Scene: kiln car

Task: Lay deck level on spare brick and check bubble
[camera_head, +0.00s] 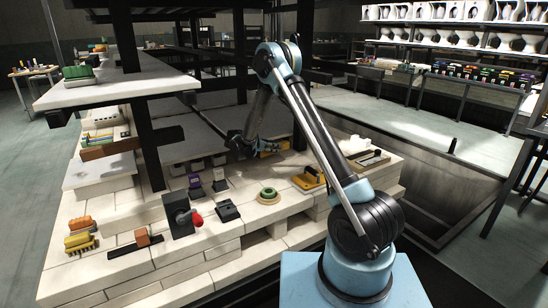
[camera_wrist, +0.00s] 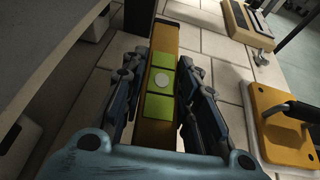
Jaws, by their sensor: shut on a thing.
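The deck level is a long orange-yellow bar with green windows and a pale round spot in the middle. It lies lengthwise between the fingers of my gripper (camera_wrist: 162,68) in the wrist view, and the level (camera_wrist: 164,40) sticks out beyond the fingertips. My gripper is shut on it. In the head view my gripper (camera_head: 246,146) is over the back of the pale brick deck, with a bit of yellow showing at its tip. Bubble positions are too small to read.
A yellow-based float (camera_head: 309,180) with a dark handle also shows in the wrist view (camera_wrist: 286,125). Dark posts (camera_head: 147,120) rise beside the arm.

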